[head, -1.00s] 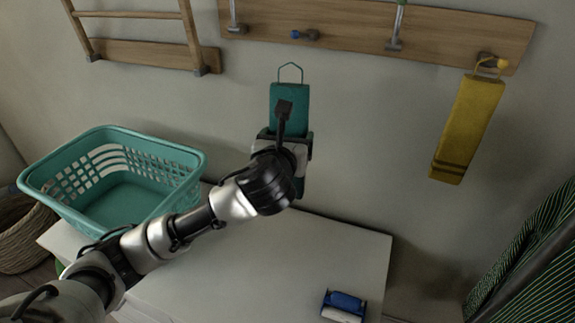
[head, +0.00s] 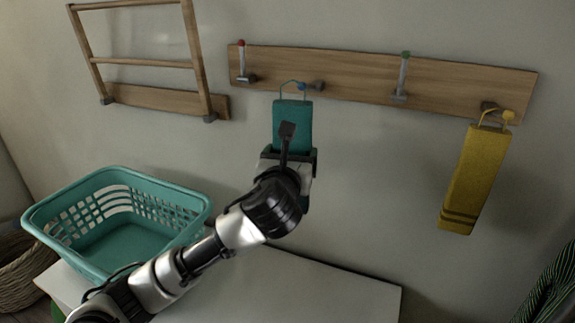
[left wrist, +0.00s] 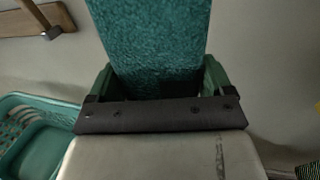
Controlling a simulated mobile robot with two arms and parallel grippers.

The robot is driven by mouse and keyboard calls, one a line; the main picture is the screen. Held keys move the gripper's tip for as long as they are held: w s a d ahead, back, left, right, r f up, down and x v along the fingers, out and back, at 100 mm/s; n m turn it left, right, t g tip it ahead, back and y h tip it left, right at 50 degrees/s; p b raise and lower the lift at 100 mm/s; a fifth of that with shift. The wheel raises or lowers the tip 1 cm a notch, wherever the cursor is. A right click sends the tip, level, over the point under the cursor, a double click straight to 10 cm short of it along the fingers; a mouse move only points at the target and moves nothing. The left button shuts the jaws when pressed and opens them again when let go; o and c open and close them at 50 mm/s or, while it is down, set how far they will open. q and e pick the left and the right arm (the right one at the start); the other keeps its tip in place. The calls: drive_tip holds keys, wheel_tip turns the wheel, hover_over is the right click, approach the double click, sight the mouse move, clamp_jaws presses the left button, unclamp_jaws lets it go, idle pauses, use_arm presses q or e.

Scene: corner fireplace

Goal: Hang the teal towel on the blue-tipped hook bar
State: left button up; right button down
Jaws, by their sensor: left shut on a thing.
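The teal towel (head: 292,126) is upright against the wall side, with a thin wire loop (head: 292,83) at its top. My left gripper (head: 288,155) is shut on the towel's lower part; the left wrist view shows the towel (left wrist: 155,45) between the fingers (left wrist: 155,88). The hook bar (head: 355,78) is a wooden board on the wall. Its blue-tipped hook (head: 312,86) is short, and its blue tip shows at the loop's right side. I cannot tell whether the loop is around the tip or only in front of it. My right gripper is not in view.
A yellow towel (head: 474,180) hangs from the yellow-tipped hook at right. Red-tipped (head: 241,62) and green-tipped (head: 403,75) hooks stick up from the bar. A wooden rack (head: 141,63) is at upper left. A teal basket (head: 120,215) stands on the white surface (head: 330,285) below.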

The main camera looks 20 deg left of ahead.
use_arm(q)
drive_tip(key=shift+w+f+b, duration=0.1)
drive_tip(key=shift+w+b, duration=0.55)
drive_tip(key=shift+w, duration=0.6)
drive_tip(key=w+f+b, duration=0.1)
drive_tip(key=w+f, duration=0.1)
drive_tip(key=w, duration=0.6)
drive_tip(key=shift+w+d+f, duration=0.15)
drive_tip(key=shift+p, duration=0.45)
idle(0.7)
drive_tip(key=o, duration=0.9)
